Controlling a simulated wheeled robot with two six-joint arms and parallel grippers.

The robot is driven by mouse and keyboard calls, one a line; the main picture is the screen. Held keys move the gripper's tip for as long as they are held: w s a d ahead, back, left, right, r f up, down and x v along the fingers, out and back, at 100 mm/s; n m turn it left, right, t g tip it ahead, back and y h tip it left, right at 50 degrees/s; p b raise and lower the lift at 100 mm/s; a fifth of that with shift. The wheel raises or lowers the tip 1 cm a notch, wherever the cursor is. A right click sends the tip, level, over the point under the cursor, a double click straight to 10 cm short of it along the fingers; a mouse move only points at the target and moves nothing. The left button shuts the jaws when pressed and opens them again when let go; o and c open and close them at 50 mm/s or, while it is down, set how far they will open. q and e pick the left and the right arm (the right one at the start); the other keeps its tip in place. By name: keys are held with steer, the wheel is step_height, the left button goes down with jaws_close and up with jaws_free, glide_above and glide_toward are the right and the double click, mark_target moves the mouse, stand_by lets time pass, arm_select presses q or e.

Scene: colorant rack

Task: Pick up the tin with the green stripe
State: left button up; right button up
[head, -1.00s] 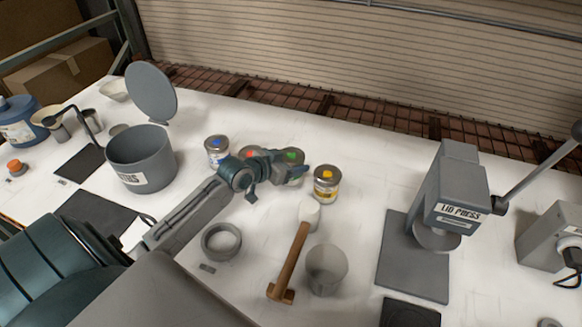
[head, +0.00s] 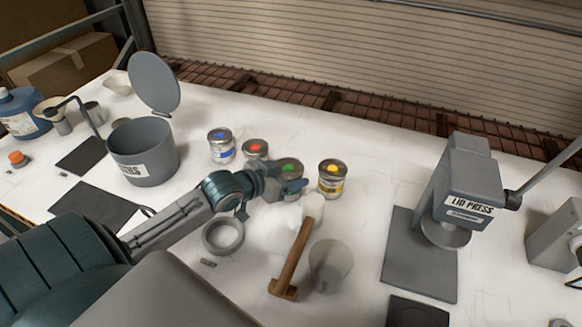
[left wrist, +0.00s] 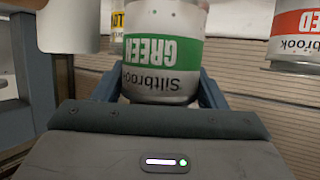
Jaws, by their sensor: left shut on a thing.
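The tin with the green stripe (head: 290,168) is in the head view between a red-dotted tin (head: 255,148) and a yellow-dotted tin (head: 331,177). My left gripper (head: 285,187) reaches it from the front left and is shut on it. In the left wrist view, the green-striped tin (left wrist: 163,52) sits between the two fingers, its "GREEN" label upside down in the picture. Most of its body is hidden by the gripper in the head view. Whether it is clear of the table cannot be told. My right gripper is not in view.
A blue-dotted tin (head: 221,146) stands behind left. A grey bucket (head: 142,158) with raised lid is left; a lid press (head: 462,195) is right.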

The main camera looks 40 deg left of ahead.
arm_select(q)
steer(key=s+d+b, duration=0.1)
steer(key=s+d, duration=0.1)
steer(key=s, duration=0.4)
steer(key=shift+d+r, duration=0.3)
steer(key=shift+d, duration=0.05)
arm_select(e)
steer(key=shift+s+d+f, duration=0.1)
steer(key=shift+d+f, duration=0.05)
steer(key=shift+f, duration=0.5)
